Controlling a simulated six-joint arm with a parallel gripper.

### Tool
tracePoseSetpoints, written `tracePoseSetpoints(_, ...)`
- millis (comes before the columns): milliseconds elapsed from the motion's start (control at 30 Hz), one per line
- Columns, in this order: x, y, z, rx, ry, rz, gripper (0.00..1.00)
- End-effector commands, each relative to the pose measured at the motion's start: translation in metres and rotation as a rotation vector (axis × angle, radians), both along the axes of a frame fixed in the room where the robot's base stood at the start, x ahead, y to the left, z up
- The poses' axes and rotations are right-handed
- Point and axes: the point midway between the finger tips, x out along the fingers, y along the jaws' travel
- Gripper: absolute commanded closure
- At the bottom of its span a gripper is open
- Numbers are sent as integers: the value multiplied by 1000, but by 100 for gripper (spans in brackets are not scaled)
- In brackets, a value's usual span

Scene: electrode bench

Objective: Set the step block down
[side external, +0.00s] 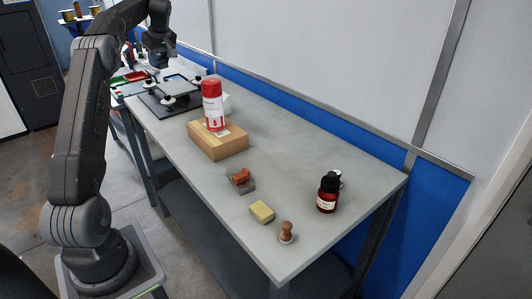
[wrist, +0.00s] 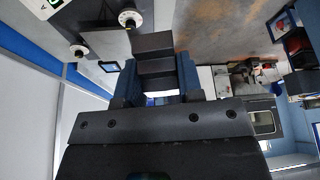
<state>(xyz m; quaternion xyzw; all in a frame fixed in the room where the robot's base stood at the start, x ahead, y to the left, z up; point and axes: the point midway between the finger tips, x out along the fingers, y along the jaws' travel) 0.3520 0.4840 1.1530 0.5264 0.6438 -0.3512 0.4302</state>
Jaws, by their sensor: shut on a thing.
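The step block (wrist: 154,44) is dark grey with stepped faces and sits in the middle of the wrist view. My gripper (wrist: 157,80) is shut on it, with a blue finger pad on either side. In the side external view my gripper (side external: 158,42) is small and dark, raised above the far end of the bench. The block's outline is hard to pick out there. A black plate with white round posts (side external: 152,103) lies on the bench below and in front of the gripper. Part of that plate (wrist: 103,14) shows at the top left of the wrist view.
A wooden box (side external: 217,145) with a red-and-white can (side external: 212,104) stands mid-bench. Nearer are a brown-topped block (side external: 242,180), a yellow sponge (side external: 261,212), a wooden-knobbed piece (side external: 286,232) and a dark red bottle (side external: 327,193). The bench (side external: 290,135) is clear along its rear middle.

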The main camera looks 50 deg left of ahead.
Motion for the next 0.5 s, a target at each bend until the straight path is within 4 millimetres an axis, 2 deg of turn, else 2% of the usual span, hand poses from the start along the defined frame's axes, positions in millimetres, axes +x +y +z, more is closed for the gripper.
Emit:
tracePoseSetpoints(200,4,-3,23,0,-2,-8,100)
tracePoseSetpoints(367,32,-28,22,0,0,-64,100)
tracePoseSetpoints(500,61,-56,22,1,-1,-126,100)
